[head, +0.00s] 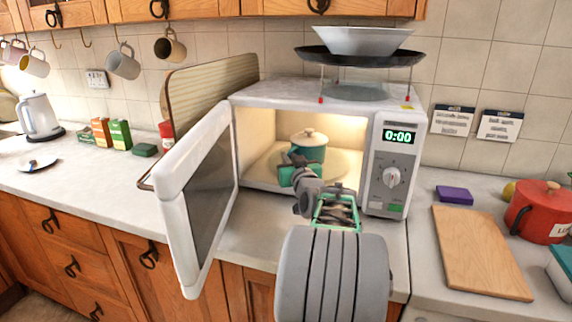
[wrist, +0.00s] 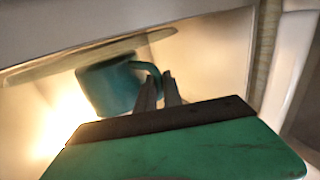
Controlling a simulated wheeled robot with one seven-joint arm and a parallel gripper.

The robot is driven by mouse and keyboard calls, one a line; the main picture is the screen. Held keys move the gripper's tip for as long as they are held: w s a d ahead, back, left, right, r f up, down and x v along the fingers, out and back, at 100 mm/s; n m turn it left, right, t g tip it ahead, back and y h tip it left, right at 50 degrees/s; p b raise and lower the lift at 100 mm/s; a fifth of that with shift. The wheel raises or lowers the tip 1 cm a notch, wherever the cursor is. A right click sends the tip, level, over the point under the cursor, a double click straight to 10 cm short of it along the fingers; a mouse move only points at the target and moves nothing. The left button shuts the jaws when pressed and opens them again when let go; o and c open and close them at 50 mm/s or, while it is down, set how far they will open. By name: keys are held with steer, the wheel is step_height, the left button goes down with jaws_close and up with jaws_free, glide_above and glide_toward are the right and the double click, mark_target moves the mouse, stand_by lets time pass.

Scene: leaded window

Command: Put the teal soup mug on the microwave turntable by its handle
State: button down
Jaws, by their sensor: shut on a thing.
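The teal soup mug (head: 309,150), topped by a cream lid with a knob, is inside the lit microwave (head: 396,160), over the turntable (head: 343,163). My gripper (head: 290,170) reaches in through the open front and is shut on the mug's handle. In the wrist view the mug (wrist: 108,90) shows with its handle (wrist: 150,68) at the tips of my gripper fingers (wrist: 161,80). The mug looks upright in the head view. I cannot tell whether its base touches the turntable.
The microwave door (head: 195,190) stands wide open on the left. A black pan and white bowl (head: 362,40) are on top of the microwave. A wooden board (head: 478,250) and red pot (head: 540,212) are on the right counter.

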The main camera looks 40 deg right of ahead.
steer(key=shift+w+d+f+p, duration=0.15)
steer(key=shift+f+p, duration=0.2)
steer(key=shift+f, duration=0.15)
steer(key=c, duration=2)
jaws_free()
steer(key=shift+f, duration=0.3)
steer(key=o, duration=0.5)
steer(key=shift+r, duration=0.1)
steer(key=b+v, duration=0.1)
steer(key=v, duration=1.1)
steer(key=shift+r, duration=0.1)
